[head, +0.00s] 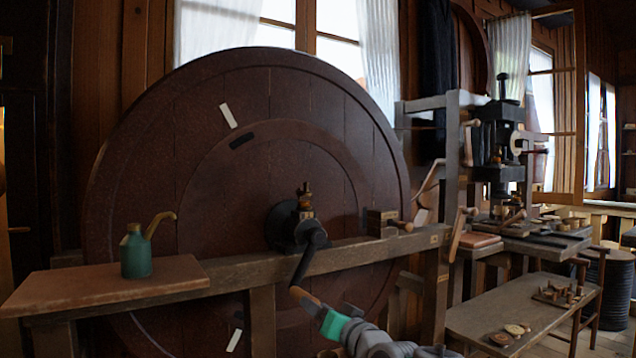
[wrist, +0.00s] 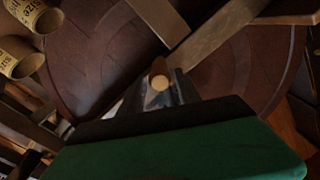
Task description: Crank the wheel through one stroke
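A large dark wooden wheel (head: 215,180) stands upright in the head view, with a white mark and a black mark near its upper left. A dark metal crank (head: 302,262) hangs down from its hub (head: 290,222), slanting slightly left. The wooden crank handle (head: 304,296) is at its lower end. My gripper (head: 322,311), with a green band behind it, is at that handle. In the wrist view the handle's pale round end (wrist: 160,82) lies between my dark fingertips (wrist: 161,92), which look closed on it. The contact faces are hidden.
A wooden beam (head: 375,252) crosses in front of the wheel. A green oil can (head: 136,252) stands on a shelf (head: 90,287) at left. A black press (head: 498,140) and a low bench (head: 480,318) are at right. Labelled spools (wrist: 20,58) show in the wrist view.

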